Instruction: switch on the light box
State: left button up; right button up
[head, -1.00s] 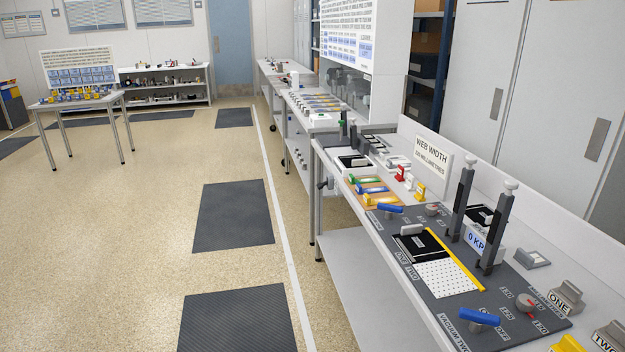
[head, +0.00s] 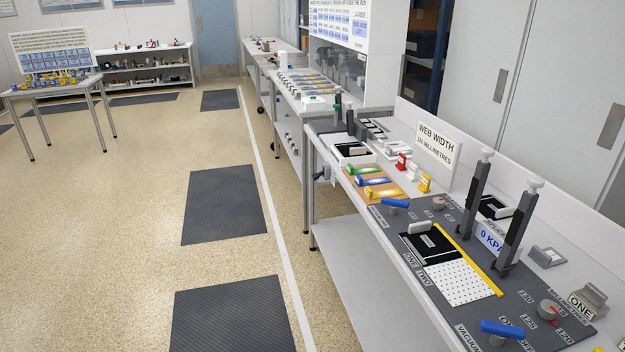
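No thing in the head view is plainly marked as the light box, and I cannot tell for sure which one it is. A white box with a black top (head: 351,151) sits toward the far end of the near bench (head: 345,231). A small grey unit with a pale panel (head: 546,256) sits at the right, behind the dark control plate (head: 520,285). No lit panel stands out on either. Neither of my grippers is in view.
The plate carries blue handles (head: 502,328), a perforated white panel (head: 457,283) and two tall dark posts (head: 475,195). A WEB WIDTH sign (head: 437,145) stands behind. Open floor with dark mats (head: 225,203) lies left of the bench; a small table (head: 50,92) stands far left.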

aim_at(315, 176)
jog(key=i+j+u, duration=0.1)
jog(key=i+j, duration=0.15)
jog(key=i, duration=0.6)
jog(key=i+j+u, duration=0.15)
jog(key=i, duration=0.7)
jog(key=i+j+u, duration=0.1)
jog(key=i, duration=0.75)
